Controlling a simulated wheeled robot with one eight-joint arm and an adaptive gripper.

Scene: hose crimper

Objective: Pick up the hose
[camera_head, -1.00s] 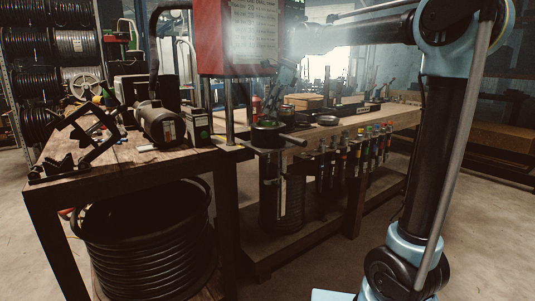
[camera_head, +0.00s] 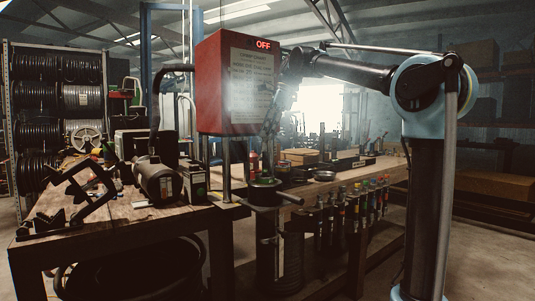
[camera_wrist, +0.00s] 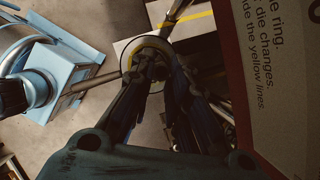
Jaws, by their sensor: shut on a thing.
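My gripper (camera_head: 268,140) points down close beside the red control box (camera_head: 212,80), above a round crimper head (camera_head: 265,183) at the bench edge. In the wrist view, the two fingers of my gripper (camera_wrist: 156,76) converge on something small and dark, which I cannot identify. The round part with a yellowish rim (camera_wrist: 147,44) shows behind the fingertips. Several hoses with coloured ends (camera_head: 340,215) hang along the bench front. A large black hose coil (camera_head: 130,275) sits under the near bench. I cannot tell which is the task's hose.
The wooden bench (camera_head: 120,222) carries a motor unit (camera_head: 158,182) and a black clamp frame (camera_head: 75,190). The red box stands very close to my gripper on the right in the wrist view (camera_wrist: 285,90). Shelves of hose reels (camera_head: 83,100) stand at the left.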

